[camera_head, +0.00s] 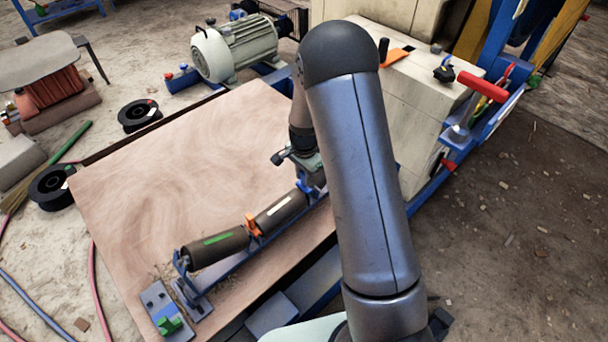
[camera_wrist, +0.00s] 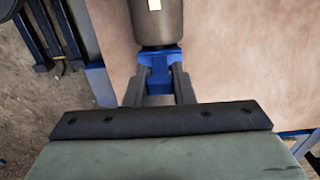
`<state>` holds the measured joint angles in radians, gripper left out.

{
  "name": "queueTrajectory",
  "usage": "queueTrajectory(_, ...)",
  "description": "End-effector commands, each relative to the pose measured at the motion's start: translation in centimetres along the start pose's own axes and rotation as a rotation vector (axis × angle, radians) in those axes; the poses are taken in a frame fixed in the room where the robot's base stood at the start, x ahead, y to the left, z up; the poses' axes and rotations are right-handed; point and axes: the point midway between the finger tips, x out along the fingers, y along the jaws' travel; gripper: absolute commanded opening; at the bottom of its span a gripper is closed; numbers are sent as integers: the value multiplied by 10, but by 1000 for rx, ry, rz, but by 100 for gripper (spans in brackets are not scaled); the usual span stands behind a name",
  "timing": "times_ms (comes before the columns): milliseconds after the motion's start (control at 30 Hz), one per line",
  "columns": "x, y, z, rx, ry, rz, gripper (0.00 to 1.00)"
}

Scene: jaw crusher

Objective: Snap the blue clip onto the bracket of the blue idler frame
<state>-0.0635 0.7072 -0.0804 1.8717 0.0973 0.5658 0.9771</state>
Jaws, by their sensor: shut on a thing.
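The blue idler frame (camera_head: 236,262) lies on a wooden board and carries two dark rollers, one with a green label (camera_head: 217,240) and one with a white label (camera_head: 281,208). My gripper (camera_wrist: 159,83) is at the frame's upper right end in the head view, mostly behind my arm. In the wrist view its fingers are closed on the blue clip (camera_wrist: 158,88), just at the end of a roller (camera_wrist: 158,28). Blue bracket parts (camera_wrist: 159,56) lie right in front of the fingers. Clip and bracket look alike, so I cannot tell whether the clip is seated.
An orange piece (camera_head: 252,226) stands between the rollers. A metal plate with a green part (camera_head: 169,325) lies at the board's near left corner. The wooden board (camera_head: 180,160) is mostly clear. A beige machine block (camera_head: 425,125) with a red-handled lever (camera_head: 482,86) stands on the right.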

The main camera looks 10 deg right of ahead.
Motion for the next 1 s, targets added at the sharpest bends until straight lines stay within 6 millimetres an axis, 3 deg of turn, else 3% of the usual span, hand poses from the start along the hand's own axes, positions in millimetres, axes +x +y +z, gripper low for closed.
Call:
queueTrajectory(300,-13,0,0,0,0,0,0)
queueTrajectory(1000,-12,0,0,-1,0,0,0)
